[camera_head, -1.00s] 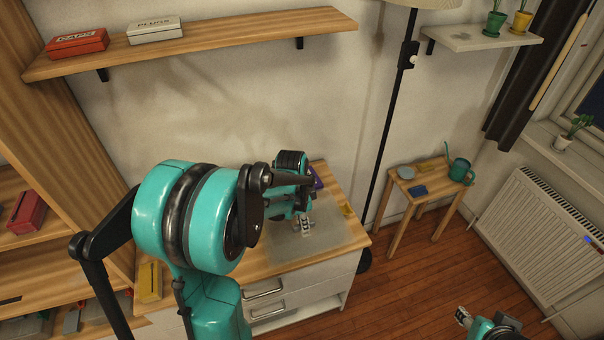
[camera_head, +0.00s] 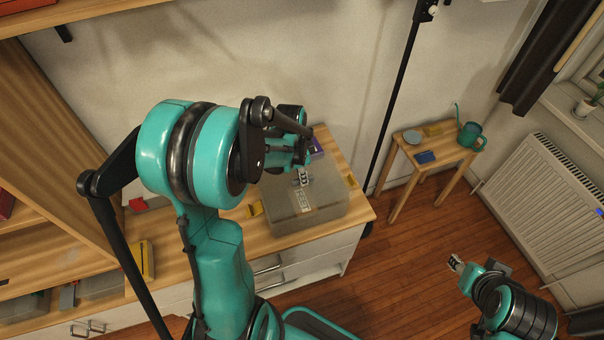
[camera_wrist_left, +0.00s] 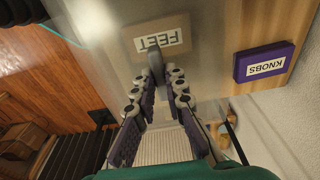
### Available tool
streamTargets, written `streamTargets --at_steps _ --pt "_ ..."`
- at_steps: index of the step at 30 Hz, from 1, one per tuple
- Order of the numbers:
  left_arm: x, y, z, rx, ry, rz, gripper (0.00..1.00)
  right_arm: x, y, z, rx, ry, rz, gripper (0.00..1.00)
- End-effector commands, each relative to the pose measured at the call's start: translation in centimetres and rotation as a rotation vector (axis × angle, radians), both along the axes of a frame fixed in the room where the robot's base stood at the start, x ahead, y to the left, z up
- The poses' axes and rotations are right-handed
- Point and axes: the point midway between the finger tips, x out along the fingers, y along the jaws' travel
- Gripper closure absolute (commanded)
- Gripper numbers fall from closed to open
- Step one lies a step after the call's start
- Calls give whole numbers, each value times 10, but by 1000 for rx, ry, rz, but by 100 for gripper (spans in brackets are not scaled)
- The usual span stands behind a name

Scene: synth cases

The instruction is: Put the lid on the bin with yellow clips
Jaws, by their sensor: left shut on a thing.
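The translucent grey bin (camera_head: 310,222) stands on the wooden counter top, with yellow clips at its left (camera_head: 255,209) and right (camera_head: 352,181). My left gripper (camera_head: 303,178) is over it, pointing down. In the left wrist view the left gripper (camera_wrist_left: 160,88) is shut on the dark handle (camera_wrist_left: 156,66) of a clear, greyish lid (camera_wrist_left: 108,45). A label reading FEET (camera_wrist_left: 163,41) shows beside the handle. The lid is over the bin, but I cannot tell whether it touches the rim all round. My right gripper (camera_head: 455,262) is above the floor, far from the bin.
A purple box marked KNOBS (camera_wrist_left: 265,65) lies beside the bin near the wall; my left arm partly hides it in the head view. A small wooden table (camera_head: 436,152) holds a watering can (camera_head: 471,135). A lamp pole (camera_head: 398,105) stands right of the counter.

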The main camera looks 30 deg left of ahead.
Motion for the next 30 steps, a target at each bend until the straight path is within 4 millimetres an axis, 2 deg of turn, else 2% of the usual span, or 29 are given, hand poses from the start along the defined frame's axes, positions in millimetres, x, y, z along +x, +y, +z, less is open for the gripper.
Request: streamTargets --at_steps 8,30 --pt "0 0 -15 -1 0 0 100 0 0 -14 0 0 0 60" --pt "-1 0 -14 -1 0 0 100 0 0 -15 0 0 0 60"
